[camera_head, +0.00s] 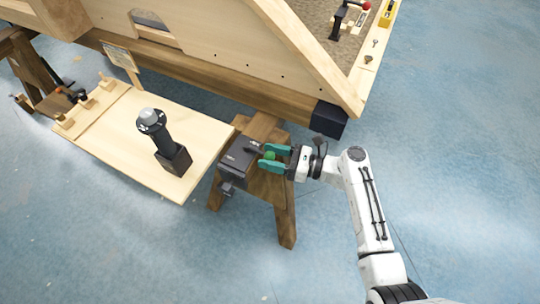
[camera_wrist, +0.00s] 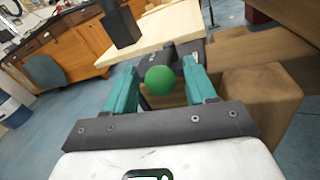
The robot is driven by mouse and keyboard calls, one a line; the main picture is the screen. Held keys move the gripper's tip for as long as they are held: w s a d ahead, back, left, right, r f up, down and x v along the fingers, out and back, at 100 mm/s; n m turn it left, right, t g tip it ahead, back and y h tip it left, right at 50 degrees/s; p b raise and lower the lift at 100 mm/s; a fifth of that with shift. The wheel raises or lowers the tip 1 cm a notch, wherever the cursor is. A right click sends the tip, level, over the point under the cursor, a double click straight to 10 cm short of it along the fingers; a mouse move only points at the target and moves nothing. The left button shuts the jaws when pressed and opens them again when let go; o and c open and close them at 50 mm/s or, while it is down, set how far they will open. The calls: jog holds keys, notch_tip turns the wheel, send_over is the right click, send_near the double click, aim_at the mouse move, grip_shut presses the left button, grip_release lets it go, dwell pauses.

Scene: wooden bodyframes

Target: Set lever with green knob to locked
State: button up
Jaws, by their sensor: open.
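The green knob (camera_head: 270,156) sits on the lever of a dark box (camera_head: 237,160) mounted at the trestle beside the wooden board. It also shows in the wrist view (camera_wrist: 160,80). My gripper (camera_head: 271,156) has teal fingers, open, one on each side of the knob. In the wrist view my gripper (camera_wrist: 164,75) shows a gap between each finger and the knob. The lever's shaft is mostly hidden behind the knob and fingers. I cannot read any locked marking on the box.
A light wooden board (camera_head: 110,135) carries a black joystick (camera_head: 165,140) left of the box. A large wooden frame (camera_head: 220,45) with a black end cap (camera_head: 328,118) stands behind my gripper. A lever with a red knob (camera_head: 366,6) is at the top right. The blue floor at lower left is clear.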

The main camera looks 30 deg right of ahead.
jog(key=shift+w+a, duration=0.15)
jog(key=shift+w, duration=0.05)
grip_shut()
dwell(0.5)
